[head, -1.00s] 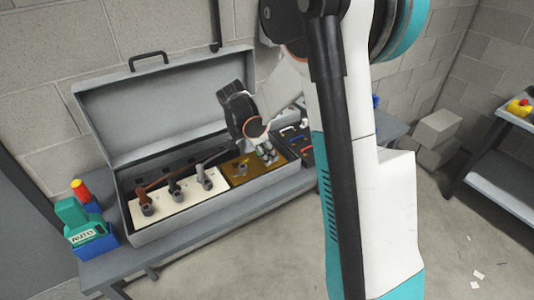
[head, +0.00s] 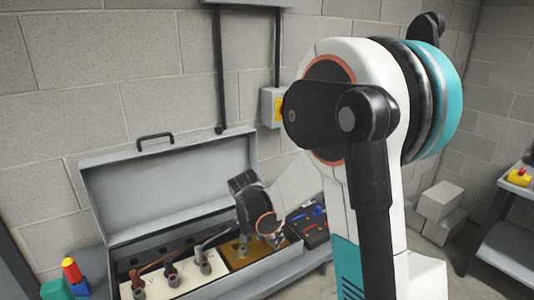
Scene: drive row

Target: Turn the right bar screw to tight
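An open grey metal box (head: 189,208) stands on the bench at lower left, its lid raised against the wall. Inside, a white panel (head: 190,284) carries several dark screw-like posts and a brown, a black and a grey bar. The rightmost post (head: 205,268) on this panel is by the grey bar (head: 211,238). To its right is a brass-coloured plate (head: 238,264) with a small post (head: 243,251). My gripper (head: 276,241) is low over the plate's right end. Its fingers are small and partly hidden, so contact and opening cannot be told.
A dark tray with red and blue items (head: 313,224) lies right of the box. A green and blue item with a red and yellow top (head: 73,272) is at lower left. A yellow-grey wall box (head: 273,107) hangs above. Grey blocks (head: 440,207) and another table (head: 510,225) are at right.

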